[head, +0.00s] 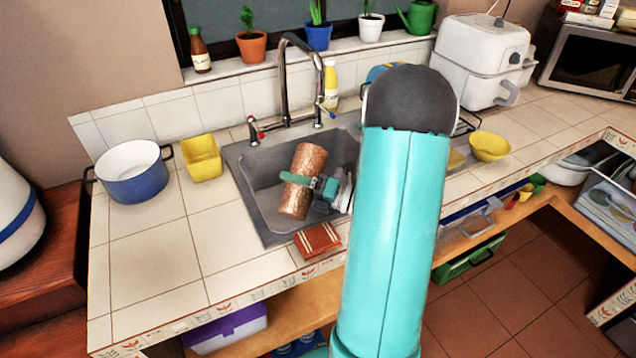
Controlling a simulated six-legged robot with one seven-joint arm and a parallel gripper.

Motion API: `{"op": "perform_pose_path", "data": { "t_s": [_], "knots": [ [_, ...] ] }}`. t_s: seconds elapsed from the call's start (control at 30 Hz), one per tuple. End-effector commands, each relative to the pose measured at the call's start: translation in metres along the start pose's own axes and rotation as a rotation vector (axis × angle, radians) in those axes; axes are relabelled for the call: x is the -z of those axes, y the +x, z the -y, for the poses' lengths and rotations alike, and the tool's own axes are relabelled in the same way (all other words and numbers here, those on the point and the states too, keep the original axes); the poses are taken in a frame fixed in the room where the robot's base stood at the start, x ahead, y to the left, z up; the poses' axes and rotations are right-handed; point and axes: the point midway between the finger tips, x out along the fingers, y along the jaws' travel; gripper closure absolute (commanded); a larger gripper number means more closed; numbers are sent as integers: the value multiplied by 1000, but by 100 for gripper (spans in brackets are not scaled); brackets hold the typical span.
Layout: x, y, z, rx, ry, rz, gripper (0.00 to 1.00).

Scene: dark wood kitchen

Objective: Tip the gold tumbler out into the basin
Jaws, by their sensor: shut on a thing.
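The gold tumbler (299,206) is a coppery, speckled cylinder. It shows over the grey sink basin (262,178), tilted, with its upper end leaning right. My gripper (300,179) is shut on the tumbler from the right, with a green finger across its upper middle. The far side of the grip is hidden behind the tumbler. I cannot tell which end is the tumbler's mouth or whether anything is inside it. My turquoise arm hides the right part of the sink.
A faucet (284,85) with a red-marked tap rises behind the basin. A blue pot (134,172) and a yellow container (201,158) stand left of the sink. A yellow bowl (489,146) is to the right. The front left counter is clear.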

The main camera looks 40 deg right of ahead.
Motion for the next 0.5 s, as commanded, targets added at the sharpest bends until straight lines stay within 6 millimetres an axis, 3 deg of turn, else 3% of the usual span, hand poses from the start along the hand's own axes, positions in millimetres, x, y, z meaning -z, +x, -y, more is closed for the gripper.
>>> {"op": "perform_pose_path", "data": {
  "t_s": [0.5],
  "knots": [
    [-5,0,1,-2,-503,-66,73]
  ]
}}
